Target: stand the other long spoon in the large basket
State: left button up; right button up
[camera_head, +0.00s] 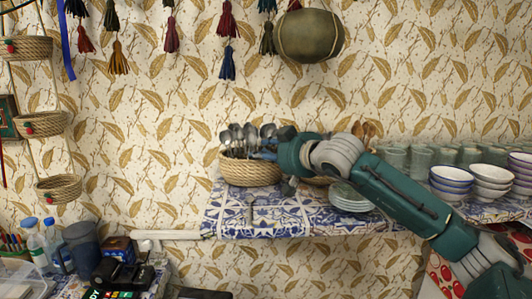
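The large woven basket (249,174) stands at the back left of the blue-and-white tiled shelf. Several grey metal spoons (237,133) stand in it, bowls up. My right gripper (268,150) is at the basket's right rim, reaching in from the right. Its fingers are small and merge with the spoons, so I cannot tell whether it is open or holds one. A thin grey object (250,198), perhaps a spoon, lies on the shelf in front of the basket. Wooden spoons (368,130) stick up behind my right arm. My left gripper is out of view.
A second basket (316,180) is partly hidden behind my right arm. Stacked plates (350,198), bowls (451,180) and green glasses (396,158) stand to the right. The shelf's front left is mostly clear. A gourd (309,36) and tassels hang above.

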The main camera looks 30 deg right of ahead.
jog(key=shift+s, duration=0.1)
jog(key=v, duration=1.2)
dwell(0.9)
jog(key=shift+f, duration=0.1)
